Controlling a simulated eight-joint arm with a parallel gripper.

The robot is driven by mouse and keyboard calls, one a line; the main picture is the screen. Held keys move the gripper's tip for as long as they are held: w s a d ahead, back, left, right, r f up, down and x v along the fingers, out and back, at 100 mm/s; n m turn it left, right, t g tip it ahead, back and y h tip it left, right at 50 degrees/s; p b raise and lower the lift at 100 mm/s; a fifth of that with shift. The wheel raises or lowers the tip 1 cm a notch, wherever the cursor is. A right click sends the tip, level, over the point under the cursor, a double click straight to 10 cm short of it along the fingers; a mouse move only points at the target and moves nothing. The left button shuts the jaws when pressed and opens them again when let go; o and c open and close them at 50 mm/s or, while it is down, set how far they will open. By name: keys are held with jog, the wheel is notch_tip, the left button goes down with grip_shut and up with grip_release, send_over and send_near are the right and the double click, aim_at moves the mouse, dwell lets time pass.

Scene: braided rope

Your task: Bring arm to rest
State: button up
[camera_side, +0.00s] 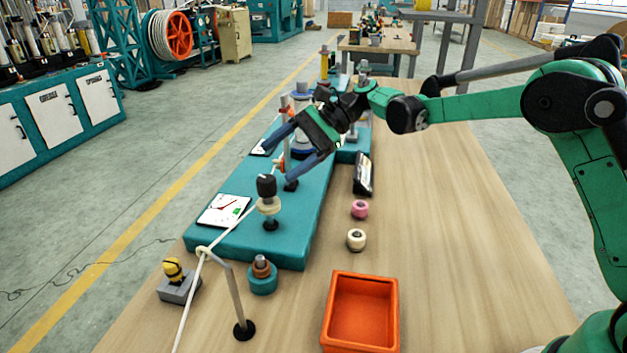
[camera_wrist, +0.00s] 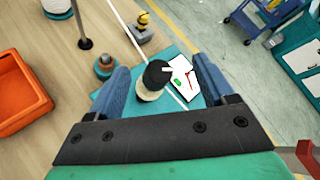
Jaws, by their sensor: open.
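My gripper (camera_side: 304,150) is open and empty in the side view, above the teal machine base (camera_side: 215,243). In the wrist view its two blue fingers (camera_wrist: 163,85) are spread wide. Between them, farther off, shows a post with a black top (camera_wrist: 158,73) and a cream collar. The same black-topped post (camera_side: 267,186) stands on the base below and left of my gripper in the side view. A white rope (camera_side: 190,304) runs along the base, through a bent guide rod (camera_side: 236,295). Whether the fingers touch anything is hard to tell.
An orange bin (camera_side: 361,275) stands empty at the table front. A pink roll (camera_side: 360,209) and a cream roll (camera_side: 356,240) lie beside the base, near a dark display (camera_side: 363,174). A yellow-topped block (camera_side: 178,283) is at front left. The table's right side is clear.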

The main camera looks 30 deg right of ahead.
jog(key=s+d+n+t+h, duration=0.2)
jog(key=s+d+n+h, duration=0.1)
jog(key=s, duration=0.3)
jog(key=s+d+f+n+t+h, duration=0.1)
jog(key=s+d+n+h, duration=0.2)
jog(key=s+n+h, duration=0.2)
jog(key=s+d+f+n+t+h, duration=0.1)
jog(key=s+d+n+t+h, duration=0.1)
jog(key=s, duration=0.5)
jog(key=d+n+h, duration=0.1)
jog(key=n+h, duration=0.1)
jog(key=n, duration=0.1)
jog(key=shift+s+d+t, duration=0.3)
jog(key=shift+s+d, duration=0.05)
